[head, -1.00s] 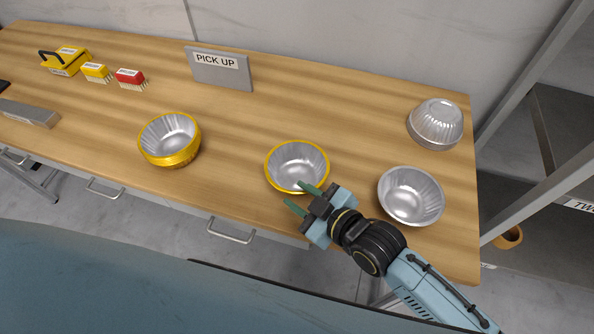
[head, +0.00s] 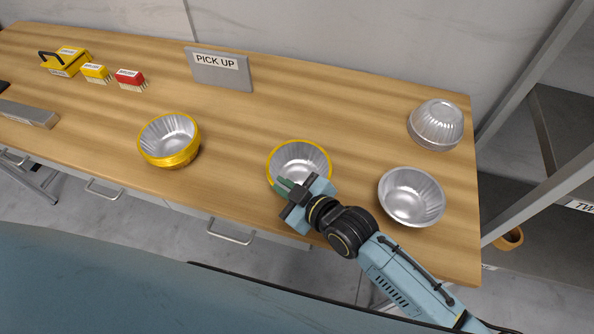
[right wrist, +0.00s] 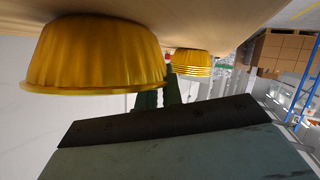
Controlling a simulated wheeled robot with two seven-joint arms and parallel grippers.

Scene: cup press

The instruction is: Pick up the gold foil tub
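The single gold foil tub (head: 299,160), silver inside with a gold rim, stands upright near the table's front edge. My right gripper (head: 283,186) is at its front-left rim, with green fingers that look close together from the head. In the right wrist view the tub's ribbed gold side (right wrist: 95,55) fills the upper left. There the dark green fingers (right wrist: 159,94) show a pale gap between them, beside the rim's end. They look open; I cannot tell if they touch the rim. My left gripper is not in view.
A gold tub stack (head: 170,140) stands to the left, also seen in the right wrist view (right wrist: 193,62). A silver tub (head: 411,196) is close on the right, with an upturned silver one (head: 437,124) behind. A PICK UP sign (head: 219,69) stands at the back.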

